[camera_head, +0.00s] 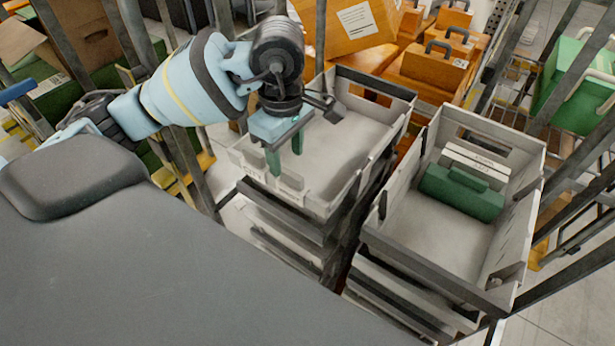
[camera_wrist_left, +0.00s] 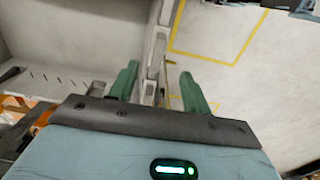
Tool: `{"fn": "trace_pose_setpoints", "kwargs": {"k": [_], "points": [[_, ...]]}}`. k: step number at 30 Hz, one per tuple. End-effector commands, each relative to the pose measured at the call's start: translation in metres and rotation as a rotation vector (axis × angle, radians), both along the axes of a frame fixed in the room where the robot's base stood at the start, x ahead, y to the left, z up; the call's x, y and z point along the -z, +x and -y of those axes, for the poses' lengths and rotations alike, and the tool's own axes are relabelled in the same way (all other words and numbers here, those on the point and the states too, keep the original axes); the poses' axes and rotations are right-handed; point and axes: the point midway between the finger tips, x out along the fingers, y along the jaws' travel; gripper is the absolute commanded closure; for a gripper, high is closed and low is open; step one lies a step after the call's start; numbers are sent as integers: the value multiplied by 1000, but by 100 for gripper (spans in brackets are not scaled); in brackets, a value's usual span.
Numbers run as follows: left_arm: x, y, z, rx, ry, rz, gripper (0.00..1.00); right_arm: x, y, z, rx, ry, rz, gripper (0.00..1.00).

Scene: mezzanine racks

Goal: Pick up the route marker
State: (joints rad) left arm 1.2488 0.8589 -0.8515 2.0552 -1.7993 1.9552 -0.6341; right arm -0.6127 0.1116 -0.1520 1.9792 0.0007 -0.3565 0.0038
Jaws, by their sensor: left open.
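I cannot make out for certain which thing is the route marker. A dark green block with a raised grip (camera_head: 462,192) lies in the right grey crate (camera_head: 513,238), against pale slabs (camera_head: 476,166). My left gripper (camera_head: 285,155) points down with its green fingers apart and empty. It is over the near left wall of the left grey crate (camera_head: 384,160), well left of the green block. In the left wrist view, the open fingers (camera_wrist_left: 160,88) show on either side of the crate wall (camera_wrist_left: 154,50). The part of the left crate that I see looks empty. My right gripper is not in view.
Orange cases (camera_head: 428,70) and a large orange box (camera_head: 345,25) stand behind the crates. A green case (camera_head: 573,88) is at the right. Dark rack posts rise on both sides. Yellow lines (camera_wrist_left: 240,50) mark the floor beside the left crate.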

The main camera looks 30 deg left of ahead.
Motion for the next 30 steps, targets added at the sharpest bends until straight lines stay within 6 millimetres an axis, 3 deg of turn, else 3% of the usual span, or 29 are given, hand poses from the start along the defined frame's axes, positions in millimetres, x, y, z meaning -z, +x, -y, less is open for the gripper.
{"fn": "trace_pose_setpoints", "kwargs": {"k": [5,12,19,30], "points": [[2,0,-1,0,5,-1,52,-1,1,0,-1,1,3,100],[23,0,0,-2,3,-2,52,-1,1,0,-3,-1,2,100],[31,1,2,0,1,-2,52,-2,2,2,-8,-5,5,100],[75,4,6,-1,1,-1,52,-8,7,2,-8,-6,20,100]]}}
